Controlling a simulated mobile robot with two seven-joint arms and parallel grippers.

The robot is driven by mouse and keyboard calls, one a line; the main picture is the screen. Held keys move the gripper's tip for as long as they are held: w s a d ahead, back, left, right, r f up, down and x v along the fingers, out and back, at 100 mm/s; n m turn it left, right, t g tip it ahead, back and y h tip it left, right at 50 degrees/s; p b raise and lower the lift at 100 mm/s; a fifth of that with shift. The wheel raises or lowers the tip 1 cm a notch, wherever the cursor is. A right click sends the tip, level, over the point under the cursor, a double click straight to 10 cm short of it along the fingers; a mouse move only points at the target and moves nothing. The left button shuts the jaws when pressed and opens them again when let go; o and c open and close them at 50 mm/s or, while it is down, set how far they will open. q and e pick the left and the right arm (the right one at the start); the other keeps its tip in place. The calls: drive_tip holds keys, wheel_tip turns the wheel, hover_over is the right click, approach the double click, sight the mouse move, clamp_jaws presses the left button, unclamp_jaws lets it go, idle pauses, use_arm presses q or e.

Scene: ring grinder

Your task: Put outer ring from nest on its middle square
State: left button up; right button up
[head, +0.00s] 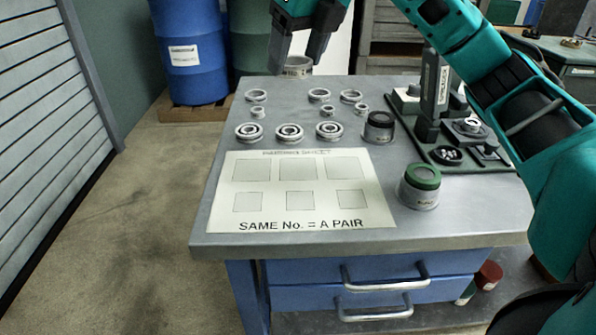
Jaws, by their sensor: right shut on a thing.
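My right gripper (300,58) hangs at the top of the head view, over the table's far edge. The white sheet (276,196) on the table has upper and lower rows of squares, and the middle upper square (297,169) is bare. Three plain rings stand in the back row: left (256,96), middle (319,95) and right (351,96). I cannot tell which thing is the nest. My left gripper is not in view.
Three thicker rings, including one in the middle (289,132), lie behind the sheet. A black-topped pot (379,127) and a green-topped pot (420,187) stand at its right.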

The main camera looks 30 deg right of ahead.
drive_tip(key=m, duration=0.1)
drive_tip(key=b, duration=0.5)
hover_over(297, 168)
drive_tip(key=s, duration=0.1)
drive_tip(key=shift+m+h, duration=0.3)
wheel_tip(297, 168, down, 14)
drive_tip(key=shift+s+f, duration=0.15)
wheel_tip(297, 168, down, 5)
drive_tip(key=shift+r+b, duration=0.1)
drive_tip(key=shift+b, duration=0.45)
drive_tip(key=o, duration=1.2)
drive_tip(key=shift+c, duration=0.2)
